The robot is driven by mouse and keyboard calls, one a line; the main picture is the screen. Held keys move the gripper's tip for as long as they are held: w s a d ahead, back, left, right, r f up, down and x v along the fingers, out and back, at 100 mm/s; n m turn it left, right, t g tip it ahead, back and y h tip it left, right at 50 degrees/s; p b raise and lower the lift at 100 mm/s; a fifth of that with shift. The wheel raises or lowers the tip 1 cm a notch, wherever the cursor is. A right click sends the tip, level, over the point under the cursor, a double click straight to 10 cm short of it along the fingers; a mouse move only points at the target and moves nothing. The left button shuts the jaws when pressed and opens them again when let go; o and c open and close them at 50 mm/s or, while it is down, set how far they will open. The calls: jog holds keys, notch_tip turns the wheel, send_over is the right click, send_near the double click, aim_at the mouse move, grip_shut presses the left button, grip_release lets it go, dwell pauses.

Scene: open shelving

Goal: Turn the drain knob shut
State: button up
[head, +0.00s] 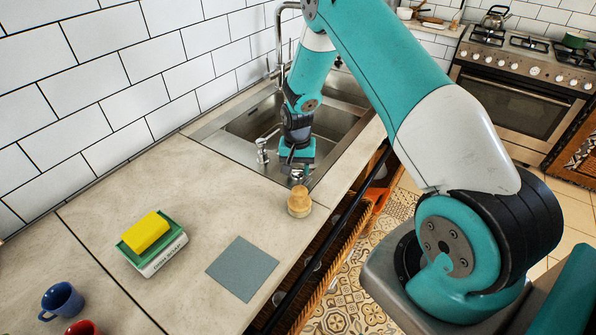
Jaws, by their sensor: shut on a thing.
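My gripper (297,168) points down at the near edge of the metal sink (232,142). The sink basin is partly hidden behind my arm.
A yellow sponge (146,232) rests on a green and white dish soap holder (150,256). A grey cloth (243,268), a blue mug (61,301) and a red mug (83,327) are nearer.

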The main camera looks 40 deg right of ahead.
aim_at(297, 169)
jog(key=n+b, duration=0.2)
jog(key=n, duration=0.4)
jog(key=shift+w+n+b, duration=0.1)
jog(key=shift+n+b, duration=0.2)
jog(key=n+b, duration=0.1)
jog(key=n, duration=0.4)
jog(key=shift+r, duration=0.1)
jog(key=shift+n, duration=0.4)
jog(key=o, duration=0.9)
jog(key=shift+b, duration=0.3)
notch_tip(297, 169, up, 17)
jog(key=shift+r+b, duration=0.2)
jog(key=shift+b, duration=1)
